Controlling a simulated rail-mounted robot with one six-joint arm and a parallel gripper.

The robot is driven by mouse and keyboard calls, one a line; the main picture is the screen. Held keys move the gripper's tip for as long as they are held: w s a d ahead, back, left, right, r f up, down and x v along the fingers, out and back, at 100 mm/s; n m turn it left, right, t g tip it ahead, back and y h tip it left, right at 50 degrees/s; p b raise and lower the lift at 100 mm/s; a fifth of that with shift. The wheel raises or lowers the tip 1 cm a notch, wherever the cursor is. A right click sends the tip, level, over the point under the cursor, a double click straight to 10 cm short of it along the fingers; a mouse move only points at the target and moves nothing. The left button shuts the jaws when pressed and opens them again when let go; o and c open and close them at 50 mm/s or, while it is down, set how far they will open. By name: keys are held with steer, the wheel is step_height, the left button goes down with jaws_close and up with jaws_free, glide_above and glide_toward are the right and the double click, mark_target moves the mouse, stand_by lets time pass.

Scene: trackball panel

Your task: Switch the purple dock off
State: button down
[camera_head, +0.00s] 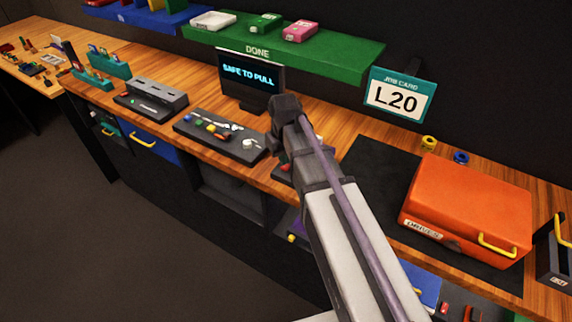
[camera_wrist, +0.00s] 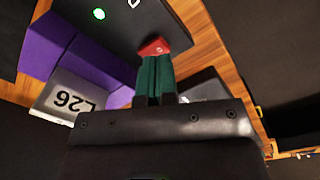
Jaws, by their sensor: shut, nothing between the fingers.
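The purple dock (camera_wrist: 45,45) is at the left of the wrist view. A grey unit with a white label reading L26 (camera_wrist: 68,100) sits against its purple parts. A dark panel beside it carries a lit green light (camera_wrist: 99,14). A red block, seemingly a switch (camera_wrist: 154,46), is on the dark panel's edge. My gripper (camera_wrist: 155,62) has its green fingers together and empty, with the tips right at the red block; I cannot tell whether they touch. In the head view my arm hides most of the dock; only a bit of red (camera_head: 283,158) shows beside it.
A screen (camera_head: 250,78) reads SAFE TO PULL. A dark panel with several coloured controls (camera_head: 220,135) lies left of my arm. An orange case (camera_head: 470,205) is on the right, on a dark mat. A green shelf marked DONE (camera_head: 340,56) hangs above the wooden counter.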

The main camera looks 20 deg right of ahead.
steer(key=shift+f+b, duration=1.3)
stand_by(0.4)
step_height(320, 180, up, 7)
steer(key=p, duration=0.7)
steer(key=shift+r, duration=0.15)
steer(key=s+m, duration=0.2)
steer(key=s, duration=1.1)
steer(key=shift+s+m, duration=0.3)
steer(key=shift+s, duration=0.05)
